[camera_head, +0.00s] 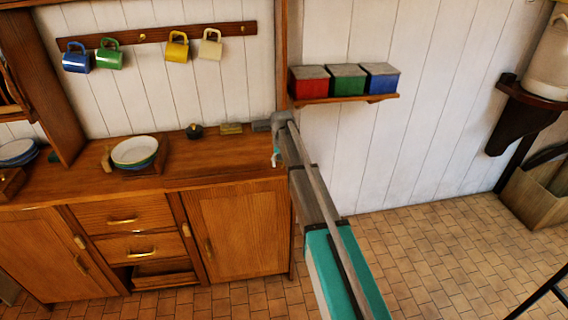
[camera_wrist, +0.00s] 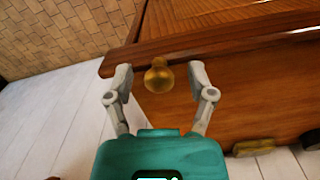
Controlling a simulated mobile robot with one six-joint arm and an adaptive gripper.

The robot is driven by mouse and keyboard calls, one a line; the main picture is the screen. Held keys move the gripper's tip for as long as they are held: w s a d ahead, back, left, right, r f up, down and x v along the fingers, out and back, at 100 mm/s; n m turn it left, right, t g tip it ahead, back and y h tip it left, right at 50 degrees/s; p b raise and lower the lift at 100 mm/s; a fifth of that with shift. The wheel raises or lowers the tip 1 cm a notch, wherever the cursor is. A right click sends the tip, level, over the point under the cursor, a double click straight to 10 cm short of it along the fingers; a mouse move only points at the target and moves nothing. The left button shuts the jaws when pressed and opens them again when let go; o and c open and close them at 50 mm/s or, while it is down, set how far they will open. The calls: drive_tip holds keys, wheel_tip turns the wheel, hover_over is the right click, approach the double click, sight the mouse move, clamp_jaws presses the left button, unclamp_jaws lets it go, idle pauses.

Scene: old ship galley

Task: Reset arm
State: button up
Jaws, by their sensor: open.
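In the wrist view my gripper (camera_wrist: 160,74) is open, its two pale grey fingers spread apart. A round brass knob (camera_wrist: 158,80) on brown woodwork shows between the fingertips. There is a visible gap on each side of it, and how far it lies beyond the tips I cannot tell. In the head view my arm reaches from the lower right up to the right end of the wooden counter (camera_head: 230,155). My gripper (camera_head: 275,160) is small there, partly hidden by the arm, and its fingers are hard to make out.
Blue, red and green boxes stand on a wall shelf (camera_head: 345,99) close right of my arm. Several mugs hang from a rail (camera_head: 160,35). Stacked bowls (camera_head: 135,152) stand on the counter. Drawers and doors are below. The tiled floor (camera_head: 430,245) at right is mostly clear.

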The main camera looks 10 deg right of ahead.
drive_tip(key=shift+s, duration=0.3)
drive_tip(key=s+n, duration=0.2)
drive_tip(key=s, duration=3.2)
drive_tip(key=shift+s+d, duration=0.35)
drive_tip(key=shift+d, duration=0.1)
drive_tip(key=shift+c, duration=0.3)
drive_tip(key=shift+c, duration=0.7)
drive_tip(key=shift+s, duration=0.1)
